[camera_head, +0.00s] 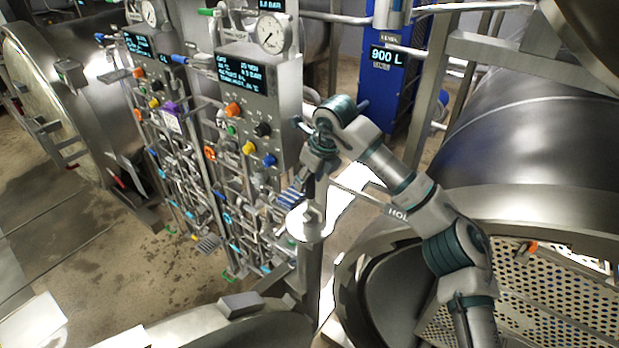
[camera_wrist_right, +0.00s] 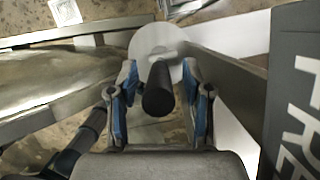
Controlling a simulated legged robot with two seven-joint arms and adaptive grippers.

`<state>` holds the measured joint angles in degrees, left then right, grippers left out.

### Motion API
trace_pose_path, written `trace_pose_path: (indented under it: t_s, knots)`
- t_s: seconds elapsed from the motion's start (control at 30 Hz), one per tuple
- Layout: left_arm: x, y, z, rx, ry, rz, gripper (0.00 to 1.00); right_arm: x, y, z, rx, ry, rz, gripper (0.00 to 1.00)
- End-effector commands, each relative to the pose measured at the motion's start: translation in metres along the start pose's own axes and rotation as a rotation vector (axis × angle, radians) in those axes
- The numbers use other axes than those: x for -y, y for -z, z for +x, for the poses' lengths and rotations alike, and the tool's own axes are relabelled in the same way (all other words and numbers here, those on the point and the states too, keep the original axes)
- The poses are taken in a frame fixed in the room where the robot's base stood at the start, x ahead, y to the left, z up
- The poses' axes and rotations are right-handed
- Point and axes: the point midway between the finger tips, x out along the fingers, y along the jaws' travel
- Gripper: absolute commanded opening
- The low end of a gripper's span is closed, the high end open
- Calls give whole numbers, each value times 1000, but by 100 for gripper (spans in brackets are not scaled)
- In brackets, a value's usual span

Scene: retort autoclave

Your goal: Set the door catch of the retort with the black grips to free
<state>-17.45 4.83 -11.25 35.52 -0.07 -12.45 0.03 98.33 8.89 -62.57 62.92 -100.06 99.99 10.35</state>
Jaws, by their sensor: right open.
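My right gripper (camera_head: 291,198) is open beside the metal post (camera_head: 311,255) at the front edge of the retorts. In the wrist view, its blue-padded fingers (camera_wrist_right: 160,74) stand on either side of a black cylindrical grip (camera_wrist_right: 157,96), with a gap showing on both sides. The grip points toward the camera from a pale round disc (camera_wrist_right: 146,42). A dark plate (camera_wrist_right: 288,90) with large white letters, partly cut off and seeming to read FREE, lies to the right. My left gripper is out of view.
A control panel (camera_head: 262,105) with coloured knobs, gauge and pipework stands left of my gripper. A retort with a perforated basket (camera_head: 555,295) is at right; another retort (camera_head: 45,85) is at far left. A blue 900 L unit (camera_head: 388,105) stands behind.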

Motion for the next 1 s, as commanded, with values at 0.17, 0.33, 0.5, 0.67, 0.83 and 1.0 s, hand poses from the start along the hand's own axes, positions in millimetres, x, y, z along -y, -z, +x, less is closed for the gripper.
trace_pose_path:
  t_s: [0.17,0.33,0.5,0.67,0.83,1.0]
  knots:
    - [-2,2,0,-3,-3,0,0,0,-1,-30,4,3,0,50]
    - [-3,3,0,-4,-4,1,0,0,-1,-69,5,3,1,50]
    - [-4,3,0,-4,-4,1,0,1,-2,-100,5,3,1,50]
    - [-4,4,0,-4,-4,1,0,1,-2,-114,3,2,1,50]
    - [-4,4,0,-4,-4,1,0,1,-2,-116,2,1,1,50]
    - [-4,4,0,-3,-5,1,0,1,-2,-116,2,1,1,50]
